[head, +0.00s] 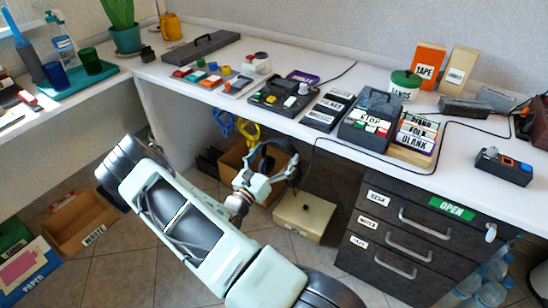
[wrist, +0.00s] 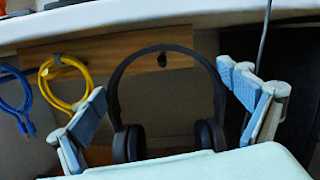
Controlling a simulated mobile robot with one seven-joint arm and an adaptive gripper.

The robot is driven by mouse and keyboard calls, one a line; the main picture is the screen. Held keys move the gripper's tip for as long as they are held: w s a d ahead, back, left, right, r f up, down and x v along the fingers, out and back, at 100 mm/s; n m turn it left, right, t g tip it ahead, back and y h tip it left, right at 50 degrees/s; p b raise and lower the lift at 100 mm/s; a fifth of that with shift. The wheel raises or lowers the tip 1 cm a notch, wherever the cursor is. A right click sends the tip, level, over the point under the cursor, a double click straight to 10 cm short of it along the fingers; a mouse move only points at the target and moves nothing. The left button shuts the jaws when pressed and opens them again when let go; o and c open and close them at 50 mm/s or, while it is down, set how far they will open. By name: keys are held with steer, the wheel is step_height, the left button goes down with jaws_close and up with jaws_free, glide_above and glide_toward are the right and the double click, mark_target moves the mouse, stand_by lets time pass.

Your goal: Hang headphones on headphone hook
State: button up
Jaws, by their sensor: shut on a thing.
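The black headphones (wrist: 118,88) stand upright in the wrist view, headband up and ear cups down, between the two fingers of my gripper (wrist: 163,86). My gripper is shut on the headphones. In the head view my gripper (head: 266,172) is below the front edge of the counter, with the black headphones (head: 284,146) at its fingers. A small dark hook (wrist: 162,60) on a wooden board shows inside the arch of the headband, just under its top. I cannot tell whether the band touches the hook.
A yellow cable (wrist: 45,92) and a blue cable (wrist: 20,102) hang on the board to the left. The counter (head: 300,128) overhangs the board. A beige box (head: 304,215) stands on the floor below, and a dark drawer cabinet (head: 405,238) is to the right.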

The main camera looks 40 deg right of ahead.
steer(key=shift+f+b+x, duration=0.2)
steer(key=shift+b+x, duration=0.15)
steer(key=shift+x, duration=0.65)
steer(key=shift+f+b+x, duration=0.2)
steer(key=shift+b+x, duration=0.15)
steer(key=shift+x, duration=0.65)
steer(key=shift+w+d+f, duration=0.1)
steer(key=shift+d+f, duration=0.05)
steer(key=shift+d, duration=0.2)
steer(key=shift+w+d+f, duration=0.15)
steer(key=shift+d, duration=0.25)
steer(key=o, duration=1.1)
steer(key=shift+f, duration=0.1)
